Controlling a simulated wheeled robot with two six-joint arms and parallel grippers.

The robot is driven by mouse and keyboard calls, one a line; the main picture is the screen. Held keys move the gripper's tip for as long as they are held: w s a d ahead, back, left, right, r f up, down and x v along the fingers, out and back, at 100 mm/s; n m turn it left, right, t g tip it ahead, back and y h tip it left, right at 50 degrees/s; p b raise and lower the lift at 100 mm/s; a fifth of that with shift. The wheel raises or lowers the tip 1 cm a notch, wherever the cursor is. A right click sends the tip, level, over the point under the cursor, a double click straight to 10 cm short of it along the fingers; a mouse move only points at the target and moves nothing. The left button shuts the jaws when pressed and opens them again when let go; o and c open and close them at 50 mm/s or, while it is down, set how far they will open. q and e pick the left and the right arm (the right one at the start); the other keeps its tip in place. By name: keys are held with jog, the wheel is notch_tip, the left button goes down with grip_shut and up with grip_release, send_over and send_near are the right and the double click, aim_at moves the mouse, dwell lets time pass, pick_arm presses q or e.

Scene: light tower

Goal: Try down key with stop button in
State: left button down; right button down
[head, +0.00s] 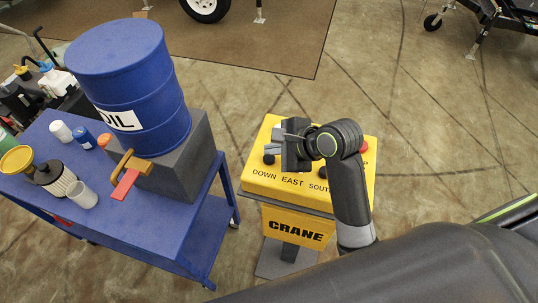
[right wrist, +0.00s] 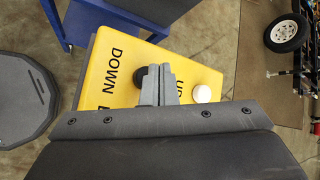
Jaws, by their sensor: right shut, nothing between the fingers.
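The yellow crane control box (head: 257,186) stands on a pedestal with a CRANE plate, labelled DOWN, EAST and SOUTH along its near edge. My right gripper (head: 284,135) is shut and empty over the left part of the box. In the right wrist view the fingers (right wrist: 158,85) are right by a black knob (right wrist: 138,78) between the UP and DOWN labels; I cannot tell whether they touch it. A white round piece (right wrist: 202,93) sits near UP. The red stop button (head: 364,147) shows partly behind my right wrist; whether it is in cannot be told. My left gripper is out of view.
A blue cart (head: 165,235) to the left carries a blue oil drum (head: 122,62) on a grey block (head: 190,165) with a tap, plus several small containers. Bare floor lies right of the box. A brown mat (head: 255,35) lies at the back.

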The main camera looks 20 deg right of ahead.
dwell(0.3)
jog(key=shift+f+p, duration=0.35)
jog(key=shift+p, duration=0.1)
jog(key=shift+f, duration=0.65)
dwell(1.9)
jog(key=shift+r+p, duration=1)
jog(key=shift+p, duration=0.6)
